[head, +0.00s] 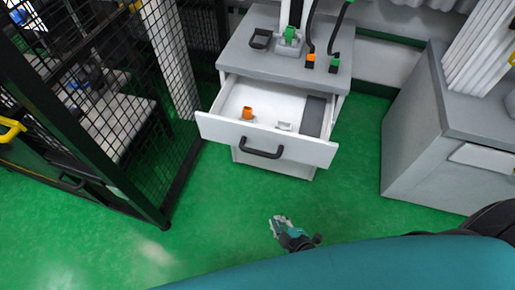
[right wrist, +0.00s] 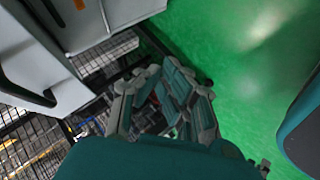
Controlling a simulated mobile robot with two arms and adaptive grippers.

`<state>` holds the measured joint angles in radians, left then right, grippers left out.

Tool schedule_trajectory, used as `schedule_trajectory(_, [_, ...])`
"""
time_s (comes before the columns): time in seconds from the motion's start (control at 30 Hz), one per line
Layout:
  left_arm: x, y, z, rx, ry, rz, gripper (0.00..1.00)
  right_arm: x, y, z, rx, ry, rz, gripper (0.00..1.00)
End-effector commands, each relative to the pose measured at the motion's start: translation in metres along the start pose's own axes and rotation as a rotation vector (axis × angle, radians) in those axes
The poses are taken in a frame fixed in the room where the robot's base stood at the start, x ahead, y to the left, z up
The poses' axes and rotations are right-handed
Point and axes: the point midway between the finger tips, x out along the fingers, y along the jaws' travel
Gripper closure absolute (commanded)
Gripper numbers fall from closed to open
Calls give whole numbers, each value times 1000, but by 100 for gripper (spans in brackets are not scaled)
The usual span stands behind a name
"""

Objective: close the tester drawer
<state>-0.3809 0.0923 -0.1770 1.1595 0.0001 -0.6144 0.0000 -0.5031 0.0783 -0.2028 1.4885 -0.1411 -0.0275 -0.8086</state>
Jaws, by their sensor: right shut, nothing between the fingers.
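The tester drawer (head: 310,150) is pulled well out of the grey tester cabinet (head: 240,57). Its white front carries a black bar handle (head: 262,152). Inside lie an orange part (head: 247,113), a small pale part (head: 283,126) and a dark insert. My right gripper (head: 276,222) is shut and empty, low over the floor in front of the drawer and apart from it. The right wrist view shows the fingers (right wrist: 172,88), with the drawer front and handle (right wrist: 28,92) at the left. My left gripper is not in view.
A black mesh fence (head: 140,130) stands left of the drawer. A grey cabinet (head: 420,140) with white tubes above it stands at the right. The green floor (head: 345,205) in front of the drawer is clear.

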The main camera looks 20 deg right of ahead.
Motion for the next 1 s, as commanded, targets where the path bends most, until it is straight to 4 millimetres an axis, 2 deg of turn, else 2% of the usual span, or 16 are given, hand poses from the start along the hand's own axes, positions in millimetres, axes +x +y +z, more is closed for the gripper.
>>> schedule_trajectory(0.03, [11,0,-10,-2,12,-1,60,3,20,-18,-95,59,82,100])
schedule_trajectory(0.1, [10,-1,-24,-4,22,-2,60,-7,56,-48,-234,123,200,100])
schedule_trajectory(0.23, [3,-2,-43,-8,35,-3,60,-36,112,-93,-446,187,399,100])
schedule_trajectory(0.33, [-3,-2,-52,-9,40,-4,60,-58,141,-116,-556,202,510,100])
schedule_trajectory(0.4, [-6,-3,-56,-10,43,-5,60,-69,153,-125,-602,206,559,100])
schedule_trajectory(0.5, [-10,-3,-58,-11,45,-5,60,-75,163,-132,-634,206,593,100])
schedule_trajectory(0.67, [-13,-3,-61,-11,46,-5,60,-64,173,-140,-638,207,600,100])
schedule_trajectory(1.0, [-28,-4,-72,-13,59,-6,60,-5,205,-165,-635,207,598,100])
